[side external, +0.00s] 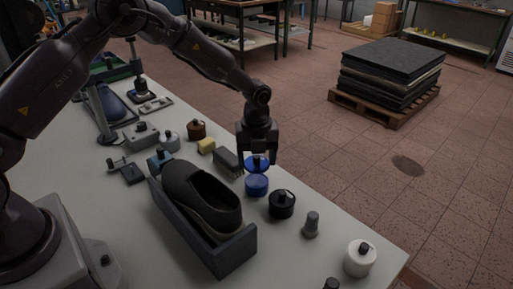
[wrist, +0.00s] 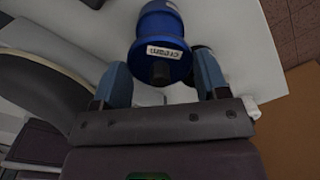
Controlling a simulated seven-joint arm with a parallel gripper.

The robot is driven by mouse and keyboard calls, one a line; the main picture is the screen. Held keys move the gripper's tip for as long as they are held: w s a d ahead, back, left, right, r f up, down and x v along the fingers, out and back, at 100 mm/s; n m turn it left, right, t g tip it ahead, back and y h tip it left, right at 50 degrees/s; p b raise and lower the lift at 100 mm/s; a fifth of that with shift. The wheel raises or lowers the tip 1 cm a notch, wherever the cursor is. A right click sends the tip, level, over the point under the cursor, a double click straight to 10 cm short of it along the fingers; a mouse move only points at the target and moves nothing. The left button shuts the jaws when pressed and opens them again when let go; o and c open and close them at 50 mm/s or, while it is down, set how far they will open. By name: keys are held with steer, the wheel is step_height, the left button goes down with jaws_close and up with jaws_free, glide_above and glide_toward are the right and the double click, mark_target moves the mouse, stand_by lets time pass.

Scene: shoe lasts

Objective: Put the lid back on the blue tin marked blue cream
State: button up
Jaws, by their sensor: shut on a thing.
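The blue lid (side external: 257,163) with a dark knob is between my gripper's fingers. My gripper (side external: 257,156) is shut on it. The blue tin (side external: 256,186) stands upright on the bench, just below and in front of the lid in the side view. In the wrist view the lid (wrist: 160,50) shows a white label reading "cream", between the two fingertips of my gripper (wrist: 161,78). More blue, probably the tin (wrist: 157,9), shows at the top edge of that view. The side view shows the lid apart from the tin, but the exact gap is unclear.
A black tin (side external: 282,204) stands close to the right of the blue tin. A shoe in a grey holder (side external: 232,253) is in front left. A brush (side external: 228,162) and yellow block (side external: 206,145) lie left. A grey knobbed piece (side external: 311,225) and white tin (side external: 360,258) stand right.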

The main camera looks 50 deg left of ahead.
steer(key=shift+f, duration=2.15)
steer(key=shift+f, duration=0.15)
stand_by(0.4)
steer(key=o, duration=1)
steer(key=shift+o, duration=0.2)
steer(key=shift+r, duration=3.5)
jaws_close()
